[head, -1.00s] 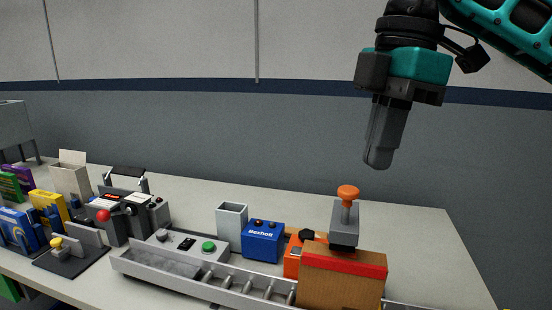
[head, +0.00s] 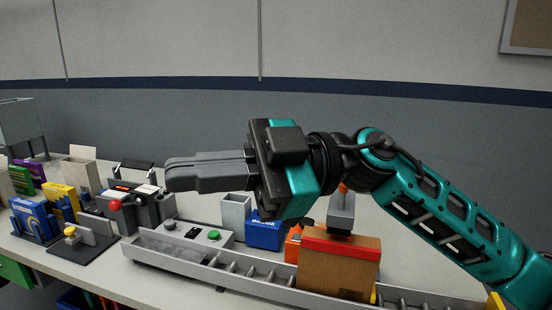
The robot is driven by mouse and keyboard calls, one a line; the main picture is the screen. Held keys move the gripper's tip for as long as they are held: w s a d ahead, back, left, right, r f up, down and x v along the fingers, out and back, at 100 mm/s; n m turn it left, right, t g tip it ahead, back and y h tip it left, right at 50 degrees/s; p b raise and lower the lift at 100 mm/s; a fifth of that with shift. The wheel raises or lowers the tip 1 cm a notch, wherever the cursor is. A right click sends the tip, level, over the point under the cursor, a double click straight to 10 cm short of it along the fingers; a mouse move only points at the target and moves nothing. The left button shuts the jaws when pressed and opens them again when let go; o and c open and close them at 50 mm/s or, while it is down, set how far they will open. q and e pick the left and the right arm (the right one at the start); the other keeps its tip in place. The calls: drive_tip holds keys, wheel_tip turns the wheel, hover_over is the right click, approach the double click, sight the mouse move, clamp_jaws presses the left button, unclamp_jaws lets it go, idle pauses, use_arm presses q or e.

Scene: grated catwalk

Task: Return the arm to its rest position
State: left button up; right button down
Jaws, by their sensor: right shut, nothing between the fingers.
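My right arm comes in from the right in the head view, teal and black. Its gripper (head: 170,175) points left in the air, in front of the table as I see it. The fingers are together with nothing between them. The gripper body hides part of the blue box (head: 262,232) and the table's middle. My left gripper is not in view.
A roller conveyor (head: 200,267) runs along the table front, with a brown carton with a red top (head: 338,268) on it. A stamp with an orange knob (head: 341,212) stands behind. A control box with a green button (head: 195,233) and several colourful packs stand left.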

drive_tip(key=w+d+m+t+y, duration=0.55)
drive_tip(key=w+m+t, duration=0.25)
drive_tip(key=m+t, duration=0.75)
drive_tip(key=w+d+f+m+t+h, duration=0.4)
drive_tip(key=d+f+m+t+h, duration=0.65)
drive_tip(key=f+h, duration=0.65)
drive_tip(key=s+d+f+m+g+h, duration=0.1)
drive_tip(key=s+d+f+g+h, duration=0.25)
drive_tip(key=f, duration=0.35)
drive_tip(key=s+d+f+m+g+h, duration=0.1)
drive_tip(key=s+d+f+g+h, duration=0.1)
drive_tip(key=s+d+f+g, duration=0.4)
drive_tip(key=s+d+f+n+g, duration=0.1)
drive_tip(key=s+d+f+g, duration=0.1)
drive_tip(key=s+f+g, duration=0.8)
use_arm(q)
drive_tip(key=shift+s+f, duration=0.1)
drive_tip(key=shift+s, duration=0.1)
use_arm(e)
wheel_tip(320, 180, down, 10)
drive_tip(key=w+a+n+t+y, duration=0.1)
drive_tip(key=w+a+t, duration=0.1)
drive_tip(key=t, duration=0.8)
drive_tip(key=shift+w+a+f, duration=0.15)
drive_tip(key=shift+a+f, duration=0.1)
